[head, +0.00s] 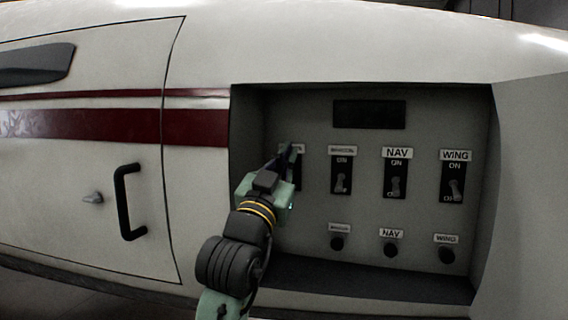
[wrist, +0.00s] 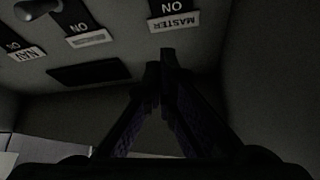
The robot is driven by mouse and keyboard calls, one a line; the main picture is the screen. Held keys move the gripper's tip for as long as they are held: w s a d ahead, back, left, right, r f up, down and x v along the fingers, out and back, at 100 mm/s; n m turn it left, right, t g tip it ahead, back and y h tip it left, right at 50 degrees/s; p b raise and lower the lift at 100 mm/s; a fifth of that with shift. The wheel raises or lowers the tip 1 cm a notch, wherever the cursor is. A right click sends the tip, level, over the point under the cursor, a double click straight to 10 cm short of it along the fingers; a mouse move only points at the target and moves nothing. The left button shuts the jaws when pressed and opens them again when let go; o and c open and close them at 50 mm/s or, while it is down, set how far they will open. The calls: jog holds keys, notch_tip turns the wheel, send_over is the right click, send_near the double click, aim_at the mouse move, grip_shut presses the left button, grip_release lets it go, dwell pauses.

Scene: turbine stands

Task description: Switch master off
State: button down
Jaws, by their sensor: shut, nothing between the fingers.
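The master switch plate (head: 298,180) is the leftmost of the row in the recessed panel in the head view. My gripper covers most of it, so its lever is hidden. In the wrist view, turned upside down, the MASTER label (wrist: 173,23) and the ON end of the master plate (wrist: 170,7) show at the top edge, with no lever in sight. My gripper (head: 291,154) is shut and empty, its fingertips in front of the master switch near its label. The fingertips also show in the wrist view (wrist: 161,68), below the label. I cannot tell if they touch the panel.
The beacon switch (head: 341,177), NAV switch (head: 395,181) and WING switch (head: 453,184) stand to the right, with round knobs (head: 390,249) below. A dark display (head: 369,114) is above. The recess's left wall (head: 245,130) is close to my gripper.

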jog(key=f+b+v, duration=0.1)
jog(key=b+v, duration=0.3)
jog(key=v, duration=0.5)
jog(key=shift+f, duration=0.5)
jog(key=shift+w, duration=0.1)
